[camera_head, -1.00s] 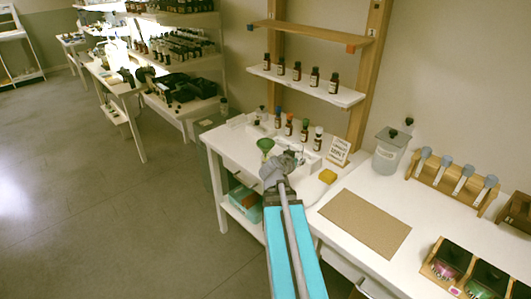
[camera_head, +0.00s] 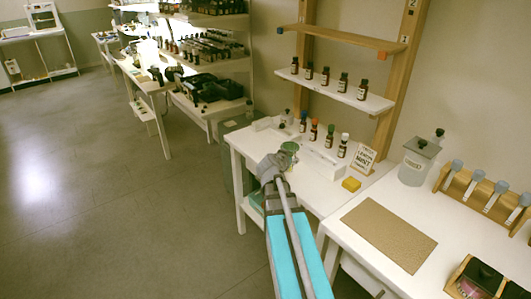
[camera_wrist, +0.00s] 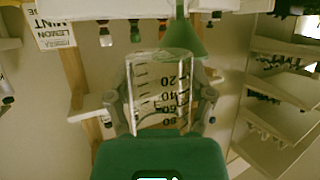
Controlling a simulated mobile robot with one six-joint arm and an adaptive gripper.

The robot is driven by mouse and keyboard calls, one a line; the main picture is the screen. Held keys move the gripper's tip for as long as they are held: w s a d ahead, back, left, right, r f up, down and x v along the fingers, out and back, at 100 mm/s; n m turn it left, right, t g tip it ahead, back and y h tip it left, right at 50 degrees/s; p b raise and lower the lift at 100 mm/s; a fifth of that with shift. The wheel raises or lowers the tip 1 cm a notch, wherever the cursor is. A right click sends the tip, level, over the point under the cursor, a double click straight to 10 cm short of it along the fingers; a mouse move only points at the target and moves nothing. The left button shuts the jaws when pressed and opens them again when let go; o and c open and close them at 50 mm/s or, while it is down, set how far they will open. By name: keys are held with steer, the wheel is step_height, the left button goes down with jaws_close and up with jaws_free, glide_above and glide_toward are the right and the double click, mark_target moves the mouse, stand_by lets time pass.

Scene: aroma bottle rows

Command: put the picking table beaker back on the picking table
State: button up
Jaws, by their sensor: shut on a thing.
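The clear glass beaker (camera_wrist: 158,95) with dark graduation marks is between the two fingers of my gripper (camera_wrist: 162,108) in the wrist view. The gripper is shut on it from both sides. The wrist picture appears upside down. In the head view my gripper (camera_head: 276,161) is in front of the white table (camera_head: 247,143) that holds the bottles. The beaker is hard to make out there. A green funnel (camera_head: 289,147) shows just behind the gripper and also close beside the beaker in the wrist view (camera_wrist: 187,38). I cannot tell whether the beaker touches anything else.
A shelf (camera_head: 335,90) with bottles is above. A brown mat (camera_head: 390,232) lies on the nearer worktop. Open floor (camera_head: 120,220) is at left.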

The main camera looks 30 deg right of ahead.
steer(key=w+a+r+m+h+p, duration=0.1)
steer(key=w+r+p, duration=0.1)
steer(key=w, duration=1)
steer(key=shift+r+g, duration=0.4)
steer(key=w+d+f+b, duration=0.1)
steer(key=w+f+b, duration=0.1)
steer(key=w, duration=0.1)
steer(key=w+d+f+b, duration=0.2)
steer(key=w+f+b, duration=0.1)
steer(key=w, duration=0.1)
steer(key=w+d+f+b, duration=0.2)
steer(key=w+f+b, duration=0.1)
steer(key=w, duration=0.1)
steer(key=shift+d+f, duration=0.2)
steer(key=shift+w+d+f+b, duration=0.15)
steer(key=shift+w+f+b, duration=0.15)
steer(key=shift+w+b, duration=0.15)
steer(key=shift+f, duration=0.1)
